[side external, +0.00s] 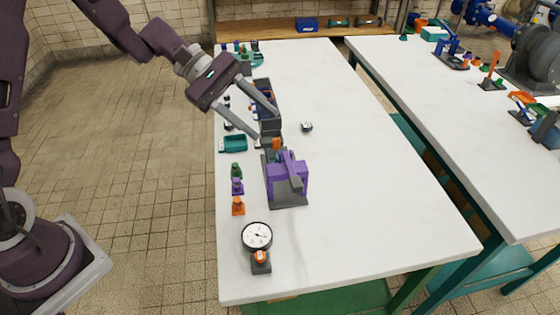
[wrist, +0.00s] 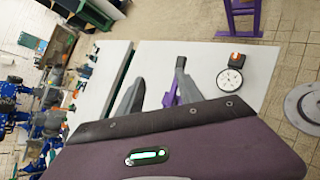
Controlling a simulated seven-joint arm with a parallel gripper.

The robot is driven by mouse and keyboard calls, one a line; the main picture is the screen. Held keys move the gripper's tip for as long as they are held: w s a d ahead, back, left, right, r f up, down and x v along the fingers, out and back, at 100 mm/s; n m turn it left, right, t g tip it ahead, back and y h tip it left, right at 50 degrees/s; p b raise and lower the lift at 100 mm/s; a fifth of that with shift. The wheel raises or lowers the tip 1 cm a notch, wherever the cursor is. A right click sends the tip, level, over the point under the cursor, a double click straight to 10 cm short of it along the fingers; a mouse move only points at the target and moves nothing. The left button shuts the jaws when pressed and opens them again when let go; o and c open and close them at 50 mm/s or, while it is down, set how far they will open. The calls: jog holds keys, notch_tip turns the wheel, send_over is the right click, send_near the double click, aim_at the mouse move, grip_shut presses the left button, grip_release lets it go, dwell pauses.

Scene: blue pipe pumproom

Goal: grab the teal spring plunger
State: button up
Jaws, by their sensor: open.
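I cannot pick out a teal spring plunger for certain. Small knob-topped pieces stand in a row at the table's left edge in the side view: a dark green one (side external: 236,171), a purple one (side external: 237,187) and an orange one (side external: 238,206). A teal open-topped piece (side external: 233,144) lies just beyond them, and a teal holder (side external: 256,59) with small coloured parts stands at the far left corner. My gripper (side external: 267,125) is open and empty, above the table behind the purple clamp. In the wrist view its fingers (wrist: 159,72) are apart with nothing gripped.
A purple clamp (side external: 287,184) on a grey base stands near my gripper. A dial gauge (side external: 257,236) and an orange-topped block (side external: 260,262) sit at the front. The right side of the white table (side external: 370,170) is clear. A second table (side external: 450,110) stands right.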

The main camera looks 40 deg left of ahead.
jog(key=w+a+f+n+t+h, duration=0.1)
jog(key=w+a+f+n+t, duration=0.15)
jog(key=w+f+n, duration=0.35)
jog(key=n+t, duration=0.3)
jog(key=n, duration=0.2)
send_near(279, 152)
jog(key=d, duration=0.1)
jog(key=w+d, duration=0.1)
jog(key=d, duration=0.1)
jog(key=shift+w+f+y, duration=0.1)
jog(key=shift+w+y, duration=0.15)
jog(key=shift+y, duration=0.15)
jog(key=x, duration=0.6)
jog(key=shift+f, duration=0.25)
jog(key=shift+w+d+f, duration=0.15)
jog(key=shift+w+d, duration=0.2)
grip_shut()
